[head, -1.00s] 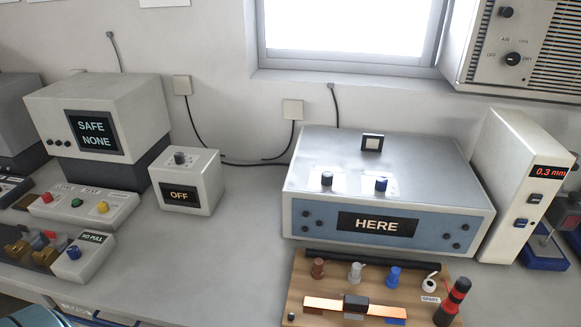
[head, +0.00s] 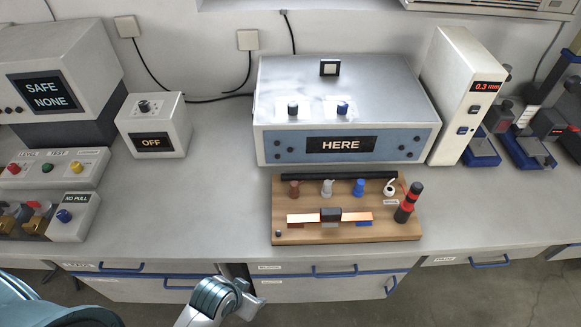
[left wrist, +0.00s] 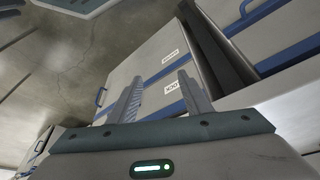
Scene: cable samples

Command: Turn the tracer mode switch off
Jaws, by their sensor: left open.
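A large grey-blue box (head: 270,148) reads HERE on its front display (head: 341,145). Two dark-capped knobs, a left one (head: 293,108) and a right one (head: 342,107), stand on pale label plates on its top; the labels are too small to read. A small white box (head: 172,112) to its left has a dark knob (head: 144,106) and reads OFF. I cannot tell for sure which control is the tracer mode switch. My left gripper (head: 252,298) is low in front of the bench, empty and far from these boxes. Its open fingers show in the left wrist view (left wrist: 160,98). My right gripper is not in view.
A wooden board (head: 300,237) with pegs and a copper strip lies before the HERE box. A tall white unit (head: 457,100) reading 0.3 mm stands to its right. Blue-handled drawers (head: 335,272) line the bench front. Bare bench top (head: 200,210) lies left of the board.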

